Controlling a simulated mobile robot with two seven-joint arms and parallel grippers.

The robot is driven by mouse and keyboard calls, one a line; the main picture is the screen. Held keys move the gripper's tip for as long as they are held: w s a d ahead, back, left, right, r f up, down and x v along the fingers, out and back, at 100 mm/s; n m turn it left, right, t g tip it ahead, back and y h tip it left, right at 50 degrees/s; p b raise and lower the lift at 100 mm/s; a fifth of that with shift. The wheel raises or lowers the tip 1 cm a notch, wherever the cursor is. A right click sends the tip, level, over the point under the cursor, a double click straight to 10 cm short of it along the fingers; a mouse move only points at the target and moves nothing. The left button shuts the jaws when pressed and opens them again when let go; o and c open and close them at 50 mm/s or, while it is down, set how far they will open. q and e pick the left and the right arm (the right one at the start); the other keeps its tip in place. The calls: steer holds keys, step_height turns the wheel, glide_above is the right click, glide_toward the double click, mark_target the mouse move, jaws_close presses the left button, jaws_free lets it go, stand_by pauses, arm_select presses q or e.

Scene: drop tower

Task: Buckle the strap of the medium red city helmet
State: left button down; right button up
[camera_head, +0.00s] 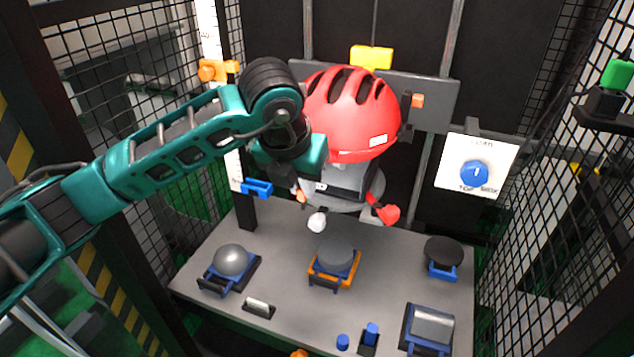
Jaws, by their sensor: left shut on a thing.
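The red city helmet (352,112), with dark vents and a small white label, sits on a grey headform over a round grey base, below a dark carriage. A red strap end (386,213) hangs at its right side, loose and apart from the left side. My left gripper (303,194) is at the helmet's lower left, shut on what looks like the left strap end; the arm hides most of the grip. A small pale piece (316,222) shows just below the fingers; I cannot tell what it is. My right gripper is not in view.
A grey table (285,278) below carries a ball anvil (230,260), a flat round anvil (335,254) in an orange holder, a dark disc (443,250) and a curved block (432,325). Mesh walls close both sides. A white dial panel (477,166) is at the right.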

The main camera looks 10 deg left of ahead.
arm_select(q)
steer(key=shift+w+a+r+p, duration=0.55)
steer(key=shift+w+a, duration=1.15)
steer(key=shift+a, duration=2.05)
steer(key=shift+w+a+r+p, duration=0.2)
steer(key=shift+w+a+r, duration=1.05)
steer(key=shift+a, duration=2.45)
steer(key=w+d+r+p, duration=0.1)
steer(key=w+r+p, duration=0.1)
steer(key=w, duration=0.2)
steer(key=w+d+r+p, duration=0.2)
steer(key=w+r+p, duration=0.1)
steer(key=w, duration=0.1)
steer(key=w+d+r+p, duration=0.2)
steer(key=w+r+p, duration=0.1)
steer(key=w, duration=0.1)
steer(key=shift+w+d, duration=0.15)
steer(key=shift+w, duration=0.15)
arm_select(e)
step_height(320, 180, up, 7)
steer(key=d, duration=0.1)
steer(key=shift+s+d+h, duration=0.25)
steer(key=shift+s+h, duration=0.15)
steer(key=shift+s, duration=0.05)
